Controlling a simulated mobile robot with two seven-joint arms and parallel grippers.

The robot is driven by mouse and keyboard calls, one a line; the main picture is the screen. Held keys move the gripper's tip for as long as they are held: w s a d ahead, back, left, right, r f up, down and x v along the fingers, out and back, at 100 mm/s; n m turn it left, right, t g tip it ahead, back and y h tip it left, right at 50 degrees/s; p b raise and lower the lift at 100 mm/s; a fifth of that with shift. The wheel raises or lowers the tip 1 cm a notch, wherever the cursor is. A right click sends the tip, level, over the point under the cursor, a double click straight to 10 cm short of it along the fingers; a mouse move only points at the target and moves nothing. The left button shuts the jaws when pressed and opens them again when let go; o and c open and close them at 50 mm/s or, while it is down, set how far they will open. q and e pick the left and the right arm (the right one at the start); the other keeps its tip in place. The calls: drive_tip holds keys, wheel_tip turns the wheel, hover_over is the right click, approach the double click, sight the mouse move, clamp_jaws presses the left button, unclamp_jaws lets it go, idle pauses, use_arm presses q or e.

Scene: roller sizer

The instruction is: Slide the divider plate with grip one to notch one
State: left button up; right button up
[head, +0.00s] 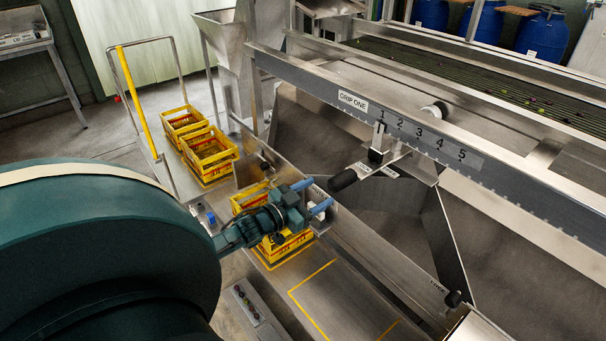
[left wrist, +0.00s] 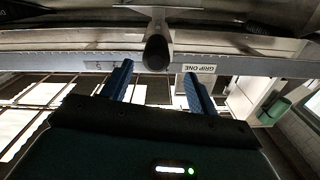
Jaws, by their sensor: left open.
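The grip-one handle ends in a black grip (head: 343,180) on a metal arm, below the rail (head: 300,75) marked GRIP ONE and numbered 1 to 5. Its upright bracket meets the rail near number 1; I cannot tell whether it sits in a notch. A grey sloping plate (head: 447,240) hangs below, its link to the handle unclear. My left gripper (head: 311,195) is open, with blue fingers, just left of the black grip and apart from it. In the left wrist view the black grip (left wrist: 157,52) lies ahead, between the fingers' lines. My right gripper is not in view.
Yellow crates (head: 208,150) stand on the left below my arm. A steel side wall (head: 370,260) runs beneath the gripper. Blue barrels (head: 541,33) stand at the back.

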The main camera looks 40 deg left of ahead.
use_arm(q)
drive_tip(key=shift+s+a, duration=0.15)
drive_tip(key=shift+s, duration=0.8)
drive_tip(key=shift+s+a, duration=0.15)
drive_tip(key=shift+s, duration=0.8)
drive_tip(key=s+d+f+g+p, duration=0.1)
drive_tip(key=s+d+f+g, duration=0.1)
drive_tip(key=s+d, duration=0.3)
drive_tip(key=s+d+f+g, duration=0.2)
drive_tip(key=s+d, duration=0.4)
drive_tip(key=d, duration=0.7)
drive_tip(key=s+d+f+g+p, duration=0.1)
drive_tip(key=s+d+f+g, duration=0.2)
drive_tip(key=d, duration=0.6)
drive_tip(key=shift+s+d+n+h+p, duration=0.35)
drive_tip(key=shift+s+n+h, duration=0.05)
drive_tip(key=shift+s, duration=0.8)
